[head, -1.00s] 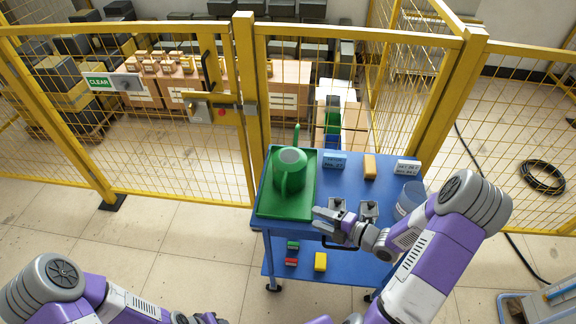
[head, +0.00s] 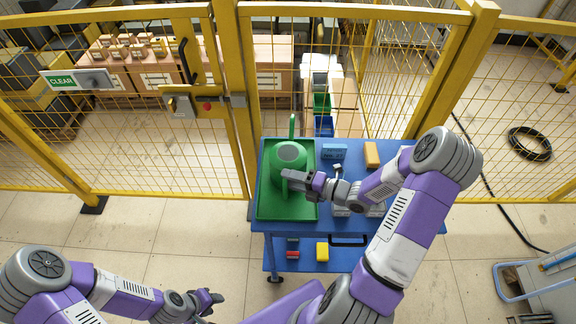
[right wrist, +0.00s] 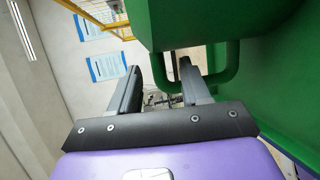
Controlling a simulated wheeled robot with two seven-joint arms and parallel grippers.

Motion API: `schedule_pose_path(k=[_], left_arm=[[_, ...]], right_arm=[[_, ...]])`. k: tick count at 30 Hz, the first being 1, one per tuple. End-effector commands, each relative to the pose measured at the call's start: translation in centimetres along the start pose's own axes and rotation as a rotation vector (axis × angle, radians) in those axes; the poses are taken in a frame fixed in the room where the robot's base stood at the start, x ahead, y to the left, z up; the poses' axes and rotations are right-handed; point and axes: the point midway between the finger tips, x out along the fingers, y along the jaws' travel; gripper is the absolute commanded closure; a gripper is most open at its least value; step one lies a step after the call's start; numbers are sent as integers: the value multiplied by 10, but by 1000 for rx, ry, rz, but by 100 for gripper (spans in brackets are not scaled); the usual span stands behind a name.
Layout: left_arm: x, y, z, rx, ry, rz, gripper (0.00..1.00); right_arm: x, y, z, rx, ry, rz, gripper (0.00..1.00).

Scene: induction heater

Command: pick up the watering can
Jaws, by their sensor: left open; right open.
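The green watering can (head: 288,156) stands upright on a green tray (head: 270,206) at the left of the blue cart. Its handle faces my side. My right gripper (head: 286,182) is at the handle, reaching in from the right. In the right wrist view the can's handle (right wrist: 228,72) lies at the far end of the open fingers (right wrist: 160,85), beside the right-hand finger; I cannot tell whether it is between them or touching. My left gripper (head: 216,297) is open and empty, low over the floor, away from the cart.
The blue cart top (head: 350,139) also holds a blue box (head: 333,152) and a yellow block (head: 371,154). Grey fixtures are partly hidden under my right arm. A yellow block (head: 322,251) lies on the lower shelf. Yellow mesh fencing (head: 370,60) stands behind the cart.

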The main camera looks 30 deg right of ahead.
Motion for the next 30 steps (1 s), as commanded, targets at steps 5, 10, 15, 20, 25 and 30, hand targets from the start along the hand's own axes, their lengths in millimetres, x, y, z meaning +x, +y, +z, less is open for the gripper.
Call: schedule_pose_path(k=[5,10,15,20,25,30], left_arm=[[1,0,0,0,1,0,57],[1,0,0,0,1,0,57],[1,0,0,0,1,0,57],[1,0,0,0,1,0,57],[1,0,0,0,1,0,57],[1,0,0,0,0,0,57]], right_arm=[[7,0,0,-1,-1,0,53],[7,0,0,-1,-1,0,58],[7,0,0,0,-1,0,84],[7,0,0,0,-1,1,100],[7,1,0,0,-1,2,100],[7,1,0,0,0,2,100]])
